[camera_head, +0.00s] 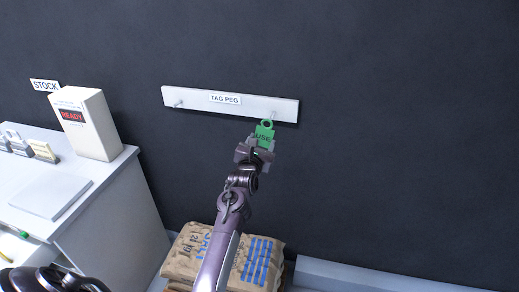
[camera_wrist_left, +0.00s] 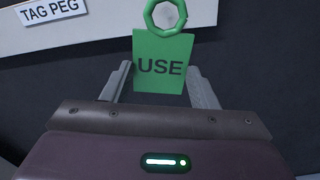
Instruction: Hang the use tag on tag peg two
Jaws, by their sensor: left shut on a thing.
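The green use tag (camera_head: 264,134) is upright, with its ring at the top. My left gripper (camera_head: 255,150) is shut on its lower part. In the left wrist view the tag (camera_wrist_left: 160,62) stands between the two fingers, its word USE readable. The white tag peg board (camera_head: 240,110) is on the dark wall, with one peg (camera_head: 179,104) at its left end and another (camera_head: 271,116) near its right end. The tag's ring appears just below the right peg in the head view; I cannot tell whether they touch. My right gripper is not in view.
A white cabinet (camera_head: 120,222) at the left carries a cream box (camera_head: 88,122) marked READY and several small tags or blocks. A STOCK sign (camera_head: 45,86) is on the wall. Salt sacks (camera_head: 262,262) are stacked below my left arm. The wall right of the board is clear.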

